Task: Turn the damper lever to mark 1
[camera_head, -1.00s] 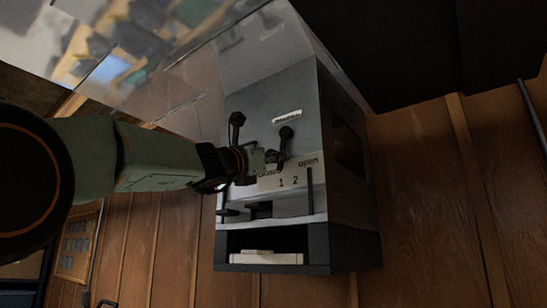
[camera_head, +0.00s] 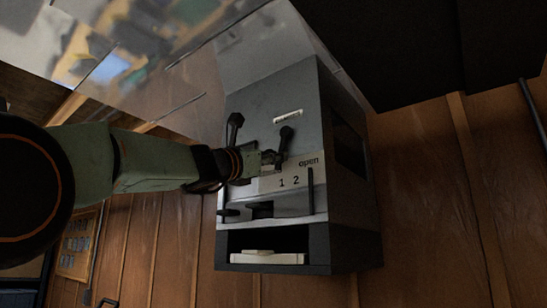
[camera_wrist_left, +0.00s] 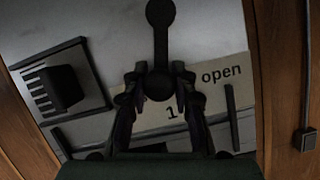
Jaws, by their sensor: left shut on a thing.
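The damper lever is a black bar with a round knob (camera_head: 287,133) on the grey front of a boxy unit (camera_head: 270,100). In the left wrist view the lever (camera_wrist_left: 160,40) runs from a ball at the top down to a ball between the fingers. My left gripper (camera_head: 272,158) is shut on the lever's lower end. It also shows in the left wrist view (camera_wrist_left: 159,85). My right gripper is not in view.
A dark vertical bar (camera_head: 310,190) stands at the plate's right. The unit's lower opening holds a pale block (camera_head: 266,258). Wood panelling (camera_head: 430,220) surrounds the unit.

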